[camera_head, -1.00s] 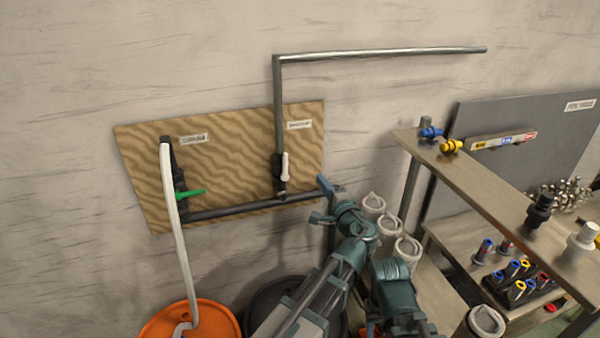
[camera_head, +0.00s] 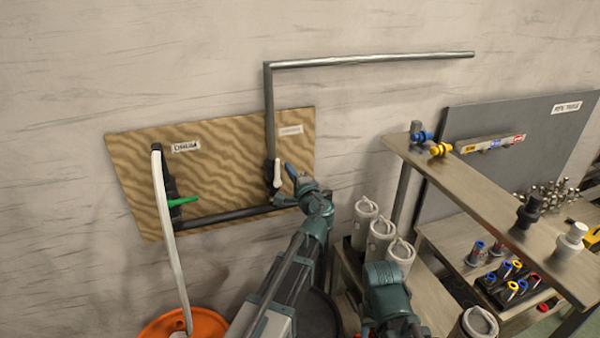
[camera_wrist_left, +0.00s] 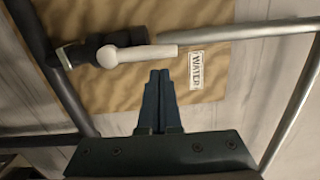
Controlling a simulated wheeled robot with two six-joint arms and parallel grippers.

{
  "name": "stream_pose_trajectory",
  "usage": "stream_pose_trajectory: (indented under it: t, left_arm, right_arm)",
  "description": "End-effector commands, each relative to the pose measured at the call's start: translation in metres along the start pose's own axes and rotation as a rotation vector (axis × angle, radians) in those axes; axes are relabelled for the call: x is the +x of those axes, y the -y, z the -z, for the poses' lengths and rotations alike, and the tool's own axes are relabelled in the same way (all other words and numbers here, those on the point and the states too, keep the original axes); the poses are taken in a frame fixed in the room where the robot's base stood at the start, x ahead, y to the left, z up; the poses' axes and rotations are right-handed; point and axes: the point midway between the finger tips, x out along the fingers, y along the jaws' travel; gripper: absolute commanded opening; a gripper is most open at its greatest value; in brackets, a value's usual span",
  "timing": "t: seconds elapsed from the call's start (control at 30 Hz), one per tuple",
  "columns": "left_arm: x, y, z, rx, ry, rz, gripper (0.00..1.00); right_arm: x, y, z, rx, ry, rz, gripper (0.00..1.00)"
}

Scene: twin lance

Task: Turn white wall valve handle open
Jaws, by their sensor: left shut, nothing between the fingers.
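The white valve handle (camera_head: 277,174) sits on a dark valve body at the foot of the upright grey pipe, on the wood-grain board (camera_head: 220,150). In the head view it stands roughly upright, along the pipe. In the left wrist view the white handle (camera_wrist_left: 140,54) shows in full, beside a label reading WATER (camera_wrist_left: 196,70). My left gripper (camera_head: 290,172) is close to the handle, on its right. In the left wrist view the left gripper's fingers (camera_wrist_left: 160,75) are together and empty, tips just beside the handle; contact cannot be told. My right gripper does not show.
A green handle (camera_head: 183,201) and white hose (camera_head: 164,235) are at the board's left, above an orange drum (camera_head: 180,325). A dark pipe (camera_head: 225,216) runs along the board's bottom. Grey canisters (camera_head: 380,235) and a wooden shelf (camera_head: 490,200) stand to the right.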

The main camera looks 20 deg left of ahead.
Motion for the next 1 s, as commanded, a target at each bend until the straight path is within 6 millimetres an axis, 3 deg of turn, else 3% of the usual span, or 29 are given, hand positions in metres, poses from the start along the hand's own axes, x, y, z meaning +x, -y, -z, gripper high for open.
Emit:
stream_pose_trajectory:
  t: [0.47,0.63,1.0]
  left_arm:
    - [0.002,0.000,-0.007,0.000,0.000,0.000,0.00]
    - [0.003,0.002,-0.021,0.000,0.001,0.000,0.00]
    - [-0.001,0.001,-0.021,0.000,0.004,0.000,0.00]
  right_arm:
    - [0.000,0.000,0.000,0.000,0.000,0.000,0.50]
    - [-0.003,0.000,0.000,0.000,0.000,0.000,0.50]
    - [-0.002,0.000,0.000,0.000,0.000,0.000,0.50]
